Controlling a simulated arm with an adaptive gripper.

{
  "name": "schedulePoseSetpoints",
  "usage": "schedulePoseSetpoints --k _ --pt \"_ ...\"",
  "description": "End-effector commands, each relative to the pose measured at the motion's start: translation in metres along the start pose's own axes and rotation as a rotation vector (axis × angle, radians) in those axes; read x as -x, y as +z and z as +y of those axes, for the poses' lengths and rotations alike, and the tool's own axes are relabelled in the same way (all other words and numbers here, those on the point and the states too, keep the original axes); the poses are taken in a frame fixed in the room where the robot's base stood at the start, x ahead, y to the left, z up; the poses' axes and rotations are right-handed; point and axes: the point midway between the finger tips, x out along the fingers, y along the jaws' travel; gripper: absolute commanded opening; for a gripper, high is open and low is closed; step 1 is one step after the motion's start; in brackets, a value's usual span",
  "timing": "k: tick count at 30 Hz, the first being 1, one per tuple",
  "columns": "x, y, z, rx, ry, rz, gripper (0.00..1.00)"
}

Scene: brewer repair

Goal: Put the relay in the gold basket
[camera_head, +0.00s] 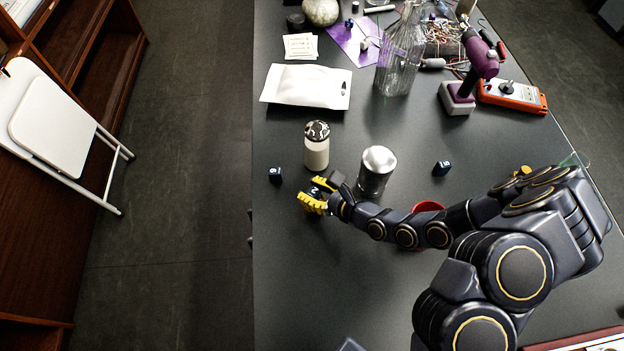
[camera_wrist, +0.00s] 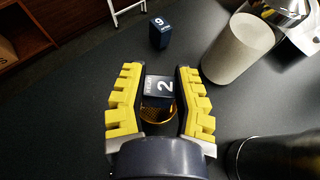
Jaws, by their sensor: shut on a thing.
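My gripper (camera_head: 314,195), with yellow ridged fingers, is low over the left part of the dark table. In the wrist view my gripper (camera_wrist: 160,76) is shut on a dark blue relay (camera_wrist: 158,86) marked "2". Part of the gold basket (camera_wrist: 157,113) shows between the fingers, just below the relay in the picture. I cannot tell whether the relay is above the basket or partly inside it. In the head view my gripper hides the basket. Another dark block with a white number (camera_head: 275,174) stands left of my gripper; it also shows in the wrist view (camera_wrist: 160,32).
A beige bottle (camera_head: 316,153) stands just behind my gripper, and a silver canister (camera_head: 375,172) stands close on its right. A third dark block (camera_head: 441,168) is farther right. A red item (camera_head: 428,206) is partly behind my arm. The table's front left is clear.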

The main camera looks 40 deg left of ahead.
Motion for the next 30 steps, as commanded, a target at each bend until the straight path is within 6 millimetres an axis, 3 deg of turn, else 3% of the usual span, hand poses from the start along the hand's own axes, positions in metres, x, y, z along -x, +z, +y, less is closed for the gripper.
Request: schedulePoseSetpoints --k 6,19,20,21,22,30 --pt "-0.007 -0.018 0.001 -0.001 0.002 0.004 0.0" --pt "-0.009 -0.022 0.0 0.0 -0.001 -0.002 0.0" --pt "-0.009 -0.022 0.0 0.0 -0.001 -0.001 0.34" --pt "-0.009 -0.022 0.0 0.0 -0.001 -0.001 0.51" --pt "-0.009 -0.022 0.0 0.0 -0.001 -0.001 0.56" --pt "-0.009 -0.022 0.0 0.0 -0.001 -0.001 0.56"
